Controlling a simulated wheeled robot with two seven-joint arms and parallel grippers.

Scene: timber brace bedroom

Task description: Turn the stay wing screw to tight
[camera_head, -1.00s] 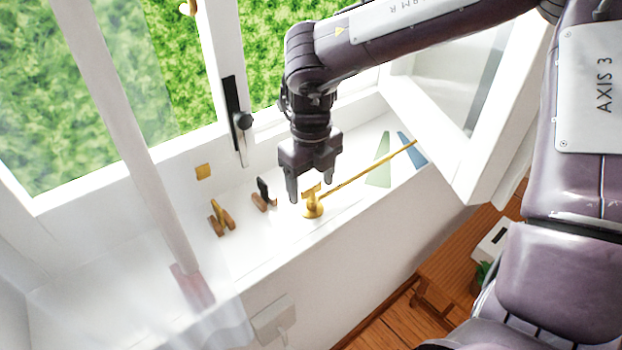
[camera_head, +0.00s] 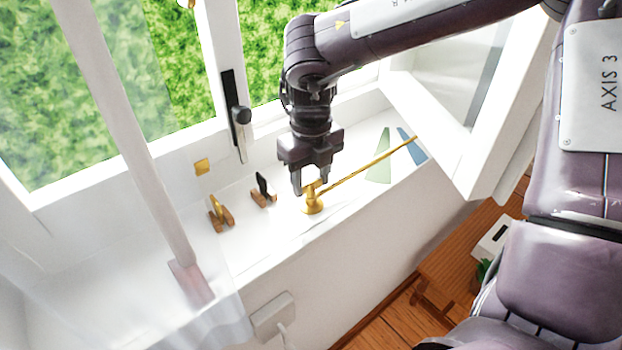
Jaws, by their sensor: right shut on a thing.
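The brass stay wing screw (camera_head: 312,189) sits on top of a round brass base (camera_head: 312,206) on the white window sill. A thin brass stay rod (camera_head: 368,162) runs from it up and right to the open window sash. My right gripper (camera_head: 311,188) points down over the base, its two fingers on either side of the wing screw and shut on it. The fingers hide part of the screw, so its exact angle is hard to tell. My left gripper is not in view.
The open white sash (camera_head: 440,150) stands close to the right of my arm. Green (camera_head: 379,160) and blue (camera_head: 410,146) wedge shapes lie on the sill. Small wooden holders (camera_head: 222,217) with a brass piece and a black piece (camera_head: 263,186) stand left.

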